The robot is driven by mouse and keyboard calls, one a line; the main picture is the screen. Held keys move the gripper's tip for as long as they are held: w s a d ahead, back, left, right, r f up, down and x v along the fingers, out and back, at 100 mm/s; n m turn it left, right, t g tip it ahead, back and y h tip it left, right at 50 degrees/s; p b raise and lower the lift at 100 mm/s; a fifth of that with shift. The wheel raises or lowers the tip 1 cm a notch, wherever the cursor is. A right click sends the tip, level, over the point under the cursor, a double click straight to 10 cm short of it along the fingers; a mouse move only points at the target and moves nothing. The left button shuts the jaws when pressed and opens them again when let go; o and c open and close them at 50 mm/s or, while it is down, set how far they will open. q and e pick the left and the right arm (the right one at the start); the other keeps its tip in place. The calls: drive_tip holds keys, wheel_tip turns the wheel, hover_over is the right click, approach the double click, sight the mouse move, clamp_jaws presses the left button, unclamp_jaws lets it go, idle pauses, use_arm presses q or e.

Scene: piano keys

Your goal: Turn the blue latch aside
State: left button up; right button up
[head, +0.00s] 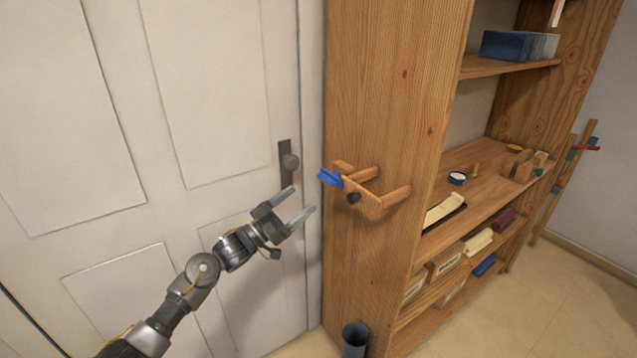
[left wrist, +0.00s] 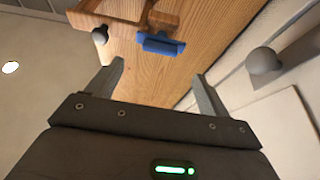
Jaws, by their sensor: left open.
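The blue latch (head: 330,178) sits at the left end of a wooden bracket (head: 372,185) on the side panel of a wooden shelf unit. A dark round knob (head: 353,197) is beside it. My left gripper (head: 300,203) is open and empty, below and left of the latch, and apart from it. In the left wrist view the blue latch (left wrist: 160,44) is ahead of the gap between the two fingers (left wrist: 160,88), with the bracket (left wrist: 115,12) above it. My right gripper does not show in either view.
A white panelled door (head: 210,90) with a grey knob (head: 290,161) stands close left of the latch. The shelf unit (head: 385,80) holds several small items to the right. A dark cylindrical bin (head: 355,338) stands on the floor below.

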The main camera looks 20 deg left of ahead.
sight(323, 181)
use_arm(q)
drive_tip(key=p+x, duration=0.2)
drive_tip(key=x, duration=0.6)
drive_tip(key=shift+f, duration=0.15)
drive_tip(key=c, duration=0.9)
drive_tip(key=shift+c, duration=0.5)
